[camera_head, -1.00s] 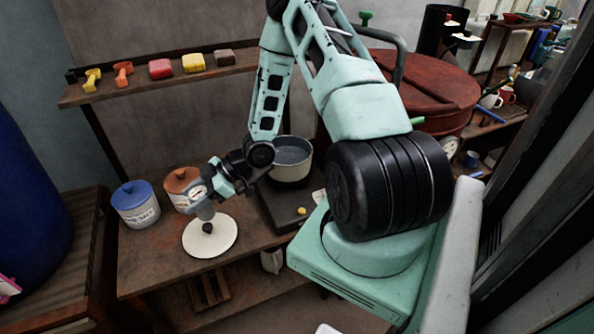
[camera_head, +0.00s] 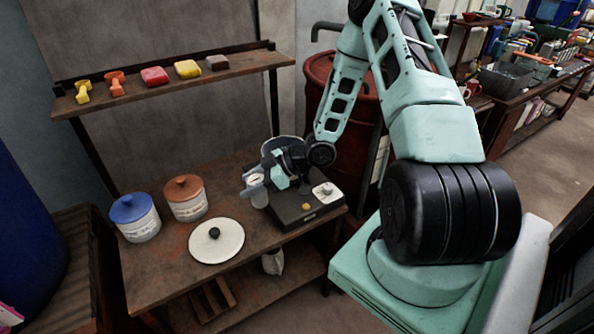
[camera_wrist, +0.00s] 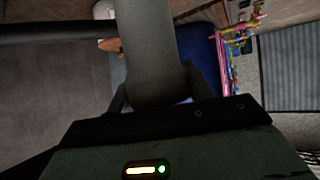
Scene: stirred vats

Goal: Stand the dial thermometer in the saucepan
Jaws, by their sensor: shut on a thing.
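My gripper (camera_head: 262,184) is shut on the dial thermometer (camera_head: 254,180), whose pale round face shows at the jaws in the head view. In the wrist view a wide grey shaft (camera_wrist: 155,62) lies between the fingers; it looks like part of the held thermometer. The saucepan (camera_head: 281,142) sits on the dark hotplate, just behind my gripper, and my wrist hides much of it. My gripper is in front and left of the pan, beside the hotplate's left edge. The thermometer's lower end is hard to make out, and I cannot tell whether it touches anything.
A white lid (camera_head: 216,250) with a dark knob lies on the table at left. Blue-lidded (camera_head: 138,225) and brown-lidded (camera_head: 187,205) canisters stand behind it. A shelf (camera_head: 190,88) holds small coloured items above.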

